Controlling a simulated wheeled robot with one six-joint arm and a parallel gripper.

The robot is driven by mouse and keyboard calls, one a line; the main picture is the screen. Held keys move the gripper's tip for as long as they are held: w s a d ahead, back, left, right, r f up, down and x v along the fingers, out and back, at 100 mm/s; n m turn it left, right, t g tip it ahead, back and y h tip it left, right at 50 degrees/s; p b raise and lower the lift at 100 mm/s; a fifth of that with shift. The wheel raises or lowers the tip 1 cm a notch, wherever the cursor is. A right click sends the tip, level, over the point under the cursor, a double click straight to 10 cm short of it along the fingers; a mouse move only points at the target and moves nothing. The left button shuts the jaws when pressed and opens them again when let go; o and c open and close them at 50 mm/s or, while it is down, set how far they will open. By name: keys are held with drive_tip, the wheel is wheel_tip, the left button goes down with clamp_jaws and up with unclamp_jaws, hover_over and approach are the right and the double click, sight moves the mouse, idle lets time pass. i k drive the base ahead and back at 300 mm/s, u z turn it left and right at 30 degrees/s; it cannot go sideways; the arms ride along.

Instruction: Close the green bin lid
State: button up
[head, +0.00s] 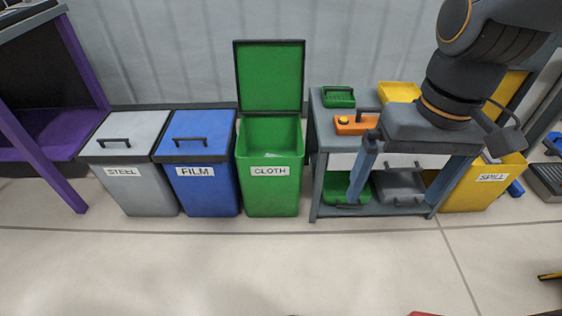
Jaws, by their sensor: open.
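The green bin (271,194) labelled CLOTH stands on the floor near the middle of the head view, against the back wall. Its green lid (270,77) with a dark frame stands upright, hinged open at the back edge. Something pale shows inside the bin, too small to tell. My gripper (393,197) hangs to the right of the bin, in front of a small grey workbench. Its two blue-grey fingers are wide apart with nothing held between them. It is clear of the lid.
Left of the green bin stand a blue FILM bin (206,185) and a grey STEEL bin (137,187), both lidded shut. The grey workbench (318,165) holds small trays and an orange box (353,125). A yellow SPILL bin (476,190) stands right. The floor in front is mostly clear.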

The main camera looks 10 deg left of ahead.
sight(269, 73)
drive_tip(key=z, duration=0.2)
drive_tip(key=k, duration=0.35)
drive_tip(key=u, duration=1.5)
drive_tip(key=i, duration=1.4)
drive_tip(key=z, duration=0.7)
drive_tip(key=i, duration=0.55)
drive_tip(key=z, duration=0.5)
